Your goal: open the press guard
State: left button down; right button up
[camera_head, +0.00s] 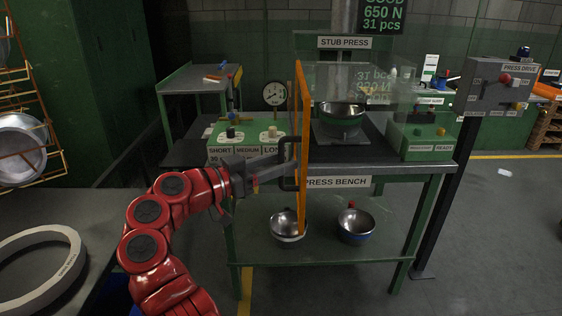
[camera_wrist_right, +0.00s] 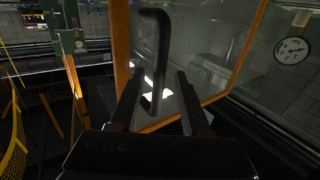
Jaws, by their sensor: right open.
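The press guard (camera_head: 303,150) is an orange-framed clear panel, seen almost edge-on in the head view, standing out in front of the stub press. Its dark loop handle (camera_head: 286,165) is on the left side of the panel. The handle (camera_wrist_right: 155,60) also shows in the wrist view, with the clear panel behind it. My right gripper (camera_head: 280,166) is open at the handle. In the wrist view its two fingers (camera_wrist_right: 157,92) lie either side of the handle's lower part; I cannot tell whether they touch it. My left gripper is out of view.
A metal bowl (camera_head: 341,110) sits in the press. The press bench (camera_head: 390,171) carries a green control box (camera_head: 425,138) and a gauge (camera_head: 274,94). Two bowls (camera_head: 355,225) stand on its lower shelf. A press drive post (camera_head: 450,170) stands at right.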

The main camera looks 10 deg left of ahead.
jog(key=v, duration=1.1)
jog(key=shift+s+p, duration=0.2)
jog(key=shift+p, duration=0.15)
jog(key=shift+a, duration=0.1)
